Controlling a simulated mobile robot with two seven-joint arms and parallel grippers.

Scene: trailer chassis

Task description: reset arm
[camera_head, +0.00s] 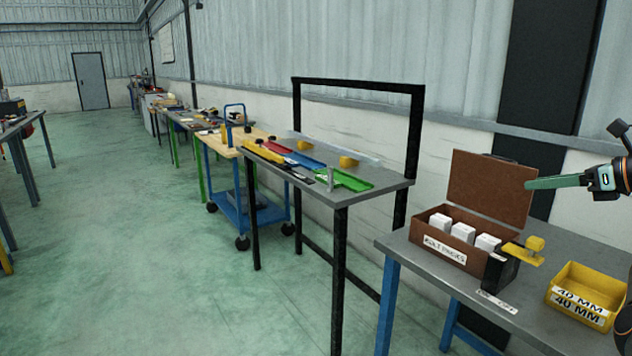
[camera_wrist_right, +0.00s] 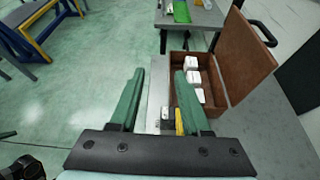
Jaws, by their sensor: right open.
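My right gripper (camera_head: 530,184) comes in from the right edge in the head view, with long green fingers, raised above the near table. In the right wrist view its fingers (camera_wrist_right: 160,85) are apart with nothing held between them. Near it in the head view is an open brown box (camera_head: 418,238) labelled "bolt packs", with several white packs (camera_head: 463,232) inside and its lid up behind. The box also shows in the right wrist view (camera_wrist_right: 225,85), beyond and to the right of the fingers. My left gripper is not in view.
A yellow bin (camera_head: 588,290) marked "40 MM" stands right on the grey near table (camera_head: 420,262). A yellow-handled tool (camera_head: 522,252) is at the box's corner. A second table (camera_head: 385,190) with coloured trays and a blue cart (camera_head: 240,205) stand farther back.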

